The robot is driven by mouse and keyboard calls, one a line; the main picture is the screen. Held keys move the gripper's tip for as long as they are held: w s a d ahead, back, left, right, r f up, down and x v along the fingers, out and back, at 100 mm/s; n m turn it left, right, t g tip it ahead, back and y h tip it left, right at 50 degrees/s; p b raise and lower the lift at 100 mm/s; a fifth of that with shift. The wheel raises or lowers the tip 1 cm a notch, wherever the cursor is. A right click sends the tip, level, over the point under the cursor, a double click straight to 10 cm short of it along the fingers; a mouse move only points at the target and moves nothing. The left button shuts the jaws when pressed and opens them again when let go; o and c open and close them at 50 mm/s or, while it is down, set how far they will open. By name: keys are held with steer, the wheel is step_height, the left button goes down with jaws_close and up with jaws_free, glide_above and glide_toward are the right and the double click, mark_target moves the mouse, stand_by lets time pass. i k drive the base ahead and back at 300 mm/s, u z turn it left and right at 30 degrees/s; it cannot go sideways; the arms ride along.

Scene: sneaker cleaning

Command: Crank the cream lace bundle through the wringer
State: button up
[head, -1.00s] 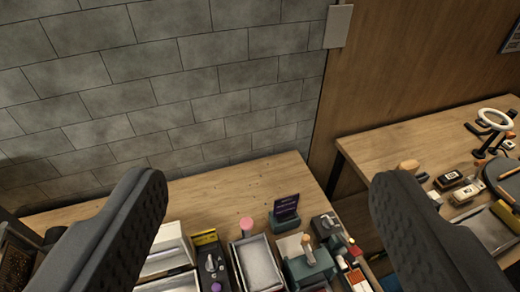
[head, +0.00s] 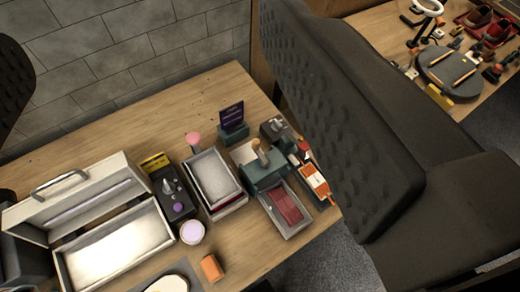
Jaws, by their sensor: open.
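My gripper (head: 150,55) is open and empty, its two dark padded fingers wide apart above the near bench. The right finger is large and close to the camera; only part of the left one shows at the upper left edge. A teal device with an upright wooden handle, which looks like the wringer (head: 265,172), stands on the bench left of the right finger. A tray (head: 295,226) with dark red content is at its front, and a pale surface (head: 243,153) at its back. I cannot make out the cream lace bundle.
An open white case (head: 110,247), a black box (head: 178,206), a grey bin (head: 215,180), a round pale jar (head: 192,232) and an orange block (head: 211,267) stand on the bench. A small dark sign (head: 232,122) stands behind. A second bench holds a round grey mat (head: 447,70).

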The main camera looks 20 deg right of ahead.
mark_target(265, 164)
steer(key=k, duration=1)
steer(key=z, duration=0.6)
steer(key=i, duration=1.5)
steer(key=u, duration=0.7)
